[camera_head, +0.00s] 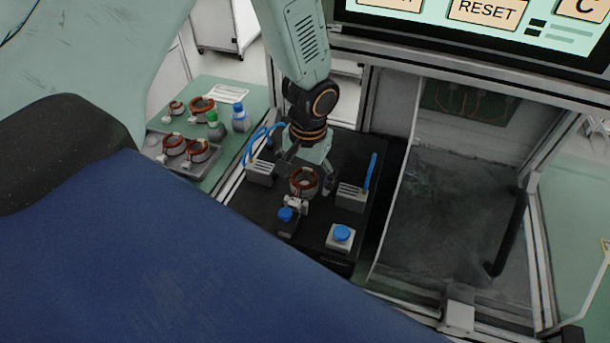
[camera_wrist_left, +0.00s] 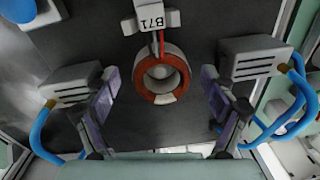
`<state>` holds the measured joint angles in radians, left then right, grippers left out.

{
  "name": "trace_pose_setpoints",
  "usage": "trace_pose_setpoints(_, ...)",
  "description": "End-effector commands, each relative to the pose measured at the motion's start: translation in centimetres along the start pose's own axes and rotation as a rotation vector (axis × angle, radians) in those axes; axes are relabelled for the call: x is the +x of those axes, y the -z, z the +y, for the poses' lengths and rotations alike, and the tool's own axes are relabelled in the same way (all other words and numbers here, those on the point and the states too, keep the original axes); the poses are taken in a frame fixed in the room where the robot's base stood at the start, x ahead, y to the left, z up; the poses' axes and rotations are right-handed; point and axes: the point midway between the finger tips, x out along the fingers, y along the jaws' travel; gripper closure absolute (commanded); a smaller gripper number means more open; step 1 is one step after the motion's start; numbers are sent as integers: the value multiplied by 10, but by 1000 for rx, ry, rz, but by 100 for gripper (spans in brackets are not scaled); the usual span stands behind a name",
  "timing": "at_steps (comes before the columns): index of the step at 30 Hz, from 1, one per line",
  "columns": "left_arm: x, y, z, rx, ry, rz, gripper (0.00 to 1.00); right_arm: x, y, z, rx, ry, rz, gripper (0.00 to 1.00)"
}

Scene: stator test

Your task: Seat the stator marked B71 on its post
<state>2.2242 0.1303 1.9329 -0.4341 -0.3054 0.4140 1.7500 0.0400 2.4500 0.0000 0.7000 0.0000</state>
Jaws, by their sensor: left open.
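The stator marked B71 (camera_wrist_left: 165,98) is a ring with a red-brown winding, joined by red and dark leads to a white tag block (camera_wrist_left: 152,20) that reads B71. It also shows in the head view (camera_head: 304,181), on the black fixture plate (camera_head: 268,205). My left gripper (camera_head: 307,172) is above it, open, with the fingers on either side. In the left wrist view the fingers (camera_wrist_left: 160,80) stand clear of the ring. The ring's middle looks grey; I cannot tell whether it sits on its post. My right gripper is out of view.
Grey slotted blocks (camera_head: 351,196) (camera_head: 261,172) with blue tubes flank the stator. A blue button (camera_head: 342,233) is at the plate's front. More stators (camera_head: 198,150) lie at a tray left, near green-capped (camera_head: 215,128) and blue-capped (camera_head: 240,118) bottles. A glass-walled bay (camera_head: 440,190) is right.

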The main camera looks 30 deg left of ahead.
Motion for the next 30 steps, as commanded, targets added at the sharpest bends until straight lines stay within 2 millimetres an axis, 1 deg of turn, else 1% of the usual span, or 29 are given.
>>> trace_pose_setpoints(6, -1, 0, 0, 0, 0, -1, 16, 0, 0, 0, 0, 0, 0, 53)
trace_pose_setpoints(8, -4, 0, 0, 0, 0, 0, 16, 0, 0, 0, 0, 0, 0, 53)
trace_pose_setpoints(10, -12, 0, 0, 0, 0, 1, 16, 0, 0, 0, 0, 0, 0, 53)
trace_pose_setpoints(14, -34, 2, 0, -1, 0, 5, 16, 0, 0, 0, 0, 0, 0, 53)
trace_pose_setpoints(21, -83, 1, 0, -1, 0, 4, 16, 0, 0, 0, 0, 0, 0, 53)
trace_pose_setpoints(24, -99, 1, 0, 0, 0, 3, 16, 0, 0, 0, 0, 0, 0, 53)
trace_pose_setpoints(27, -111, 1, 0, 0, 1, 2, 16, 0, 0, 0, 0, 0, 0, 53)
trace_pose_setpoints(30, -117, 0, 0, 1, 1, 0, 16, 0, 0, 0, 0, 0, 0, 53)
